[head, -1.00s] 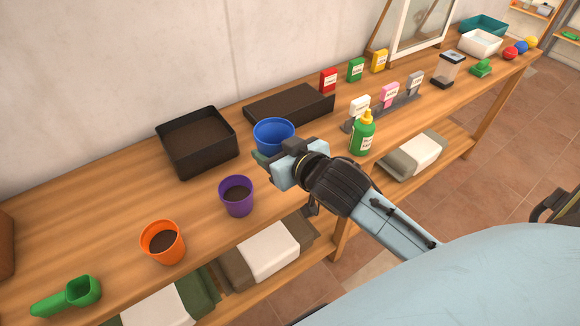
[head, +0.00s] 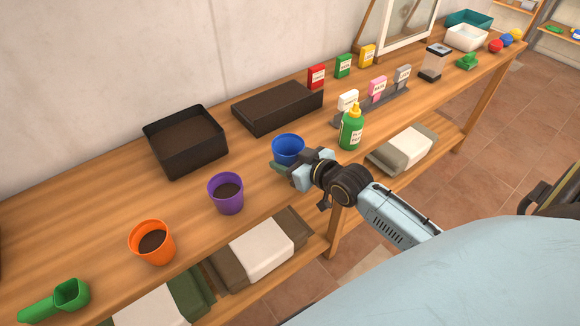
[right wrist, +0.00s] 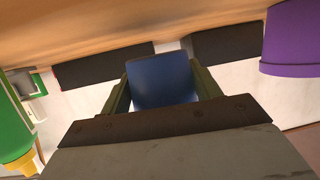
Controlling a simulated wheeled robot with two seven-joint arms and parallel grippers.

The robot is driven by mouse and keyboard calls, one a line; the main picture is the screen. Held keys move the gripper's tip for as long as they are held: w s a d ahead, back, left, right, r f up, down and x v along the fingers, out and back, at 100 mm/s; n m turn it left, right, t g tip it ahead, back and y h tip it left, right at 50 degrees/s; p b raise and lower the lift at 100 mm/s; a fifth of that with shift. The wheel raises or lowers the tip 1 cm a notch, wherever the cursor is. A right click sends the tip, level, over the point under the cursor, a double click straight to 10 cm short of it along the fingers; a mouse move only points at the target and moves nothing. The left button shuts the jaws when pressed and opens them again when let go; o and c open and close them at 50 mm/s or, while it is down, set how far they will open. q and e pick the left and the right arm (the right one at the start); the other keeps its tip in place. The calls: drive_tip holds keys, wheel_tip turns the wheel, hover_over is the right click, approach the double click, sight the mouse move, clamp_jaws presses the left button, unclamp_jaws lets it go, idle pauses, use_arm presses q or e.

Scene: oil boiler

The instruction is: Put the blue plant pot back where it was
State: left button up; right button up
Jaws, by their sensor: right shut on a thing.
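The blue plant pot (head: 288,147) is upright near the front of the wooden bench (head: 95,215), between the purple pot (head: 226,195) and the green bottle with a yellow cap (head: 351,129). My right gripper (head: 284,167) reaches in from the right and is shut on the blue pot. In the right wrist view, the blue pot (right wrist: 163,82) sits between the two fingers. I cannot tell whether its base touches the bench. The purple pot (right wrist: 290,40) also shows there at the right. My left gripper is out of view.
An orange pot (head: 152,243) and a green scoop (head: 70,295) stand at the left. A dark soil tray (head: 160,150) and a dark flat box (head: 278,105) lie behind. Seed packets (head: 316,77) and a labelled rack (head: 385,103) are further right. Bare bench surrounds the blue pot.

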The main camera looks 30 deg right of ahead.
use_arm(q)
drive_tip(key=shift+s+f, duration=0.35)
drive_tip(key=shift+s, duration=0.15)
use_arm(e)
drive_tip(key=shift+f, duration=1.35)
drive_tip(key=shift+f, duration=0.1)
drive_tip(key=o, duration=1.1)
